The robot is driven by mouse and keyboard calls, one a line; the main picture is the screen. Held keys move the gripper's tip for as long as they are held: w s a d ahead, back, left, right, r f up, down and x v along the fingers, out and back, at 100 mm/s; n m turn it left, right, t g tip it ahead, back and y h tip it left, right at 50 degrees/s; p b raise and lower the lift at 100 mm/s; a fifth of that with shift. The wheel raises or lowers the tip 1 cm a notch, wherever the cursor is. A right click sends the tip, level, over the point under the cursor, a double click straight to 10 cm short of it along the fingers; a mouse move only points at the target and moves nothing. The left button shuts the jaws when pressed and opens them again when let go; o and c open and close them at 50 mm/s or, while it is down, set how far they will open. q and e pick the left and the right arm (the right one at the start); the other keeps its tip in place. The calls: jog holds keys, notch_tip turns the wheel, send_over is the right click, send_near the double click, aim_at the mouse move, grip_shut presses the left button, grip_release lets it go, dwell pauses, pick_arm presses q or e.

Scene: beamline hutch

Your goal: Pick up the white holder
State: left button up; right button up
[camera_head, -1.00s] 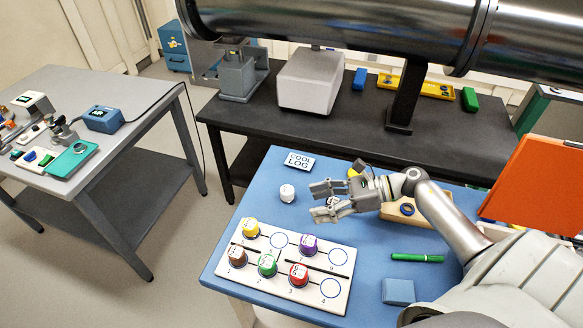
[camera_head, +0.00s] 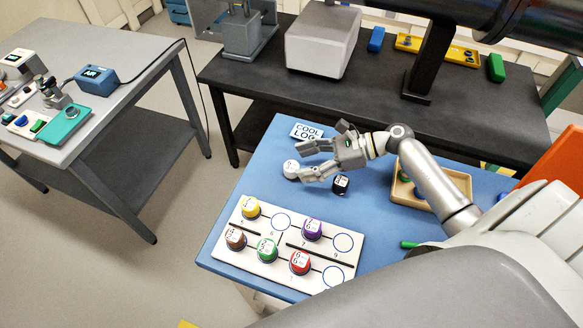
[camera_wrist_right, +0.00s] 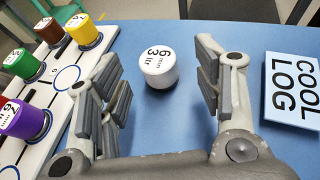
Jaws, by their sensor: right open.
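The white holder (camera_head: 291,168) is a small white cylinder standing on the blue table (camera_head: 262,160), left of my right gripper. In the right wrist view the white holder (camera_wrist_right: 158,66) stands upright with black print on top, ahead of and between the open fingers, not touching them. My right gripper (camera_head: 312,161) is open and empty, pointing left towards the holder; its fingers (camera_wrist_right: 162,85) frame the holder in the wrist view. My left gripper is not in view.
A white numbered board (camera_head: 262,247) with several coloured holders lies at the table's front. A dark holder (camera_head: 341,184) stands close to my right gripper. The COOL LOG card (camera_head: 306,131) lies behind, and a wooden tray (camera_head: 461,184) sits to the right.

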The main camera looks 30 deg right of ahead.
aim_at(295, 166)
jog(key=x, duration=0.3)
jog(key=shift+a+f+p, duration=0.15)
jog(key=shift+a+p, duration=0.15)
jog(key=shift+a, duration=0.1)
jog(key=shift+w+a+f, duration=0.2)
jog(key=shift+a, duration=0.15)
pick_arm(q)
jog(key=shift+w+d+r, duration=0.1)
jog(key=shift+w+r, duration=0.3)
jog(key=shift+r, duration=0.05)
pick_arm(e)
jog(key=shift+d, duration=0.1)
jog(key=shift+c, duration=1.1)
jog(key=c, duration=0.9)
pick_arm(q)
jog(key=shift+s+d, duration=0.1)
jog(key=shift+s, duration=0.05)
pick_arm(e)
jog(key=shift+c, duration=0.2)
